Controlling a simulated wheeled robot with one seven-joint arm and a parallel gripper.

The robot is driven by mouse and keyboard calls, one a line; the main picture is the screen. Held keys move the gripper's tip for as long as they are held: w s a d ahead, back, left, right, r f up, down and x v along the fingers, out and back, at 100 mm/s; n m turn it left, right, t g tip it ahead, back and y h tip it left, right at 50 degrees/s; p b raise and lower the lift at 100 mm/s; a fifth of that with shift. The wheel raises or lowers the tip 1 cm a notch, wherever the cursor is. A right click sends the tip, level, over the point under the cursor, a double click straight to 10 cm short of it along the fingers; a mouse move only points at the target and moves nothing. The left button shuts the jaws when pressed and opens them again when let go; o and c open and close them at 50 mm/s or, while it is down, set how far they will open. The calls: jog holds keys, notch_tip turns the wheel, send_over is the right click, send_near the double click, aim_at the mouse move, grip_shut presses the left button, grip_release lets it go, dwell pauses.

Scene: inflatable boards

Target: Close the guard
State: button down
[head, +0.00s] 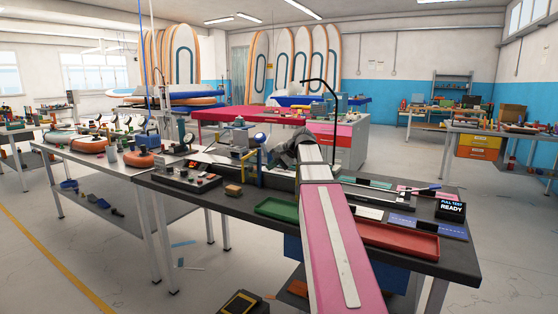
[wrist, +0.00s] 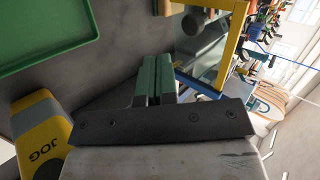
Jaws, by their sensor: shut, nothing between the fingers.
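The guard appears to be the yellow frame (wrist: 232,48) with a clear-looking panel, at the upper right of the wrist view. A blue bar (wrist: 197,85) runs along its lower side. In the head view a small yellow frame (head: 260,168) stands on the dark workbench (head: 228,205), left of my arm. I cannot tell how far the guard is open. My gripper (wrist: 157,60) has green fingers, shut together and empty. They are close beside the frame, on its left in the wrist view; contact cannot be judged.
A green tray (head: 277,208) and a red tray (head: 400,240) lie on the bench. A button box (head: 187,180) stands at its left, a "PULL TEST READY" display (head: 450,209) at its right. A yellow-and-grey "JOG" unit (wrist: 40,135) is near my gripper in the wrist view.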

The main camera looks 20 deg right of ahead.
aim_at(252, 168)
jog(key=w+a, duration=0.1)
jog(key=w+a+f, duration=0.1)
jog(key=a, duration=0.1)
jog(key=w+a, duration=0.1)
jog(key=shift+a+f, duration=0.15)
jog(key=shift+a, duration=0.2)
jog(key=shift+s+a, duration=0.1)
jog(key=shift+w+a+m+t+h, duration=0.25)
jog(key=shift+a+m+t+h, duration=0.3)
jog(key=shift+a+m, duration=0.5)
jog(key=w+a+m+t+h, duration=0.3)
jog(key=w+a+m+h, duration=0.3)
jog(key=w+a+m, duration=0.15)
jog(key=w+a+m+h, duration=0.1)
jog(key=w+m+h, duration=0.4)
jog(key=w, duration=0.6)
jog(key=shift+m+g+h, duration=0.35)
jog(key=shift+m, duration=0.95)
jog(key=shift+w, duration=0.15)
